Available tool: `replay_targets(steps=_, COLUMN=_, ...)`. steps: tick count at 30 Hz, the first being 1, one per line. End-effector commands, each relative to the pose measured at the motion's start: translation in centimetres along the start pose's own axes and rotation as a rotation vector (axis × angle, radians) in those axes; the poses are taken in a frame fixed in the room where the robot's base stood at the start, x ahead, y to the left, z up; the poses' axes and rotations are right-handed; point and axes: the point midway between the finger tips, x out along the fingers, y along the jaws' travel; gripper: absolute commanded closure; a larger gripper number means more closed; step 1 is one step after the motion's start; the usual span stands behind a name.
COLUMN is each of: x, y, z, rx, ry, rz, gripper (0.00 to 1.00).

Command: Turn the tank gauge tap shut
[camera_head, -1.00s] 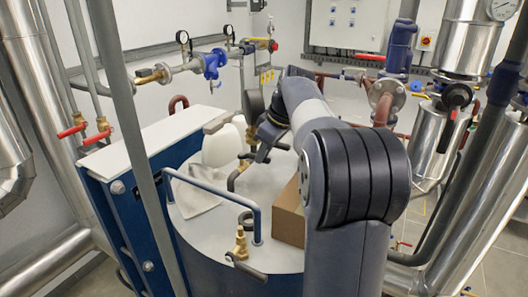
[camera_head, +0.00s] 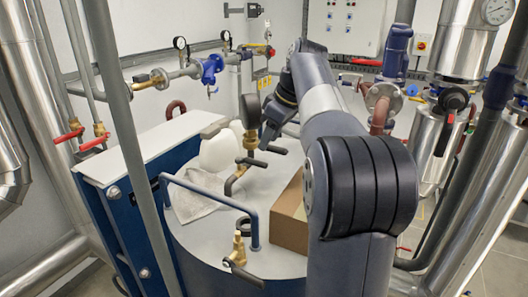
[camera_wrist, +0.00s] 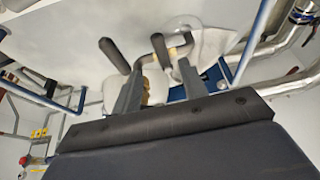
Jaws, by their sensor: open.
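A blue handrail (camera_head: 205,193) and a second brass valve (camera_head: 239,250) stand at the tank's front. A cardboard box (camera_head: 290,222) sits to the right, and a white canister (camera_head: 220,150) stands behind the tap. A grey post (camera_head: 128,150) rises at left.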

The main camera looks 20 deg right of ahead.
Motion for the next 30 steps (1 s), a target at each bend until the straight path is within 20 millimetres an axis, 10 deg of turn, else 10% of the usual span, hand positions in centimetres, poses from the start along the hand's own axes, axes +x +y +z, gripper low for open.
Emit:
replay_targets(steps=12, x=-3.9, y=0.0, z=0.0, rx=0.001, ry=0.000, rz=-0.001, gripper=0.59)
replay_targets(steps=30, x=-0.4, y=-0.1, z=0.1, rx=0.001, ry=-0.003, rz=-0.005, gripper=0.59)
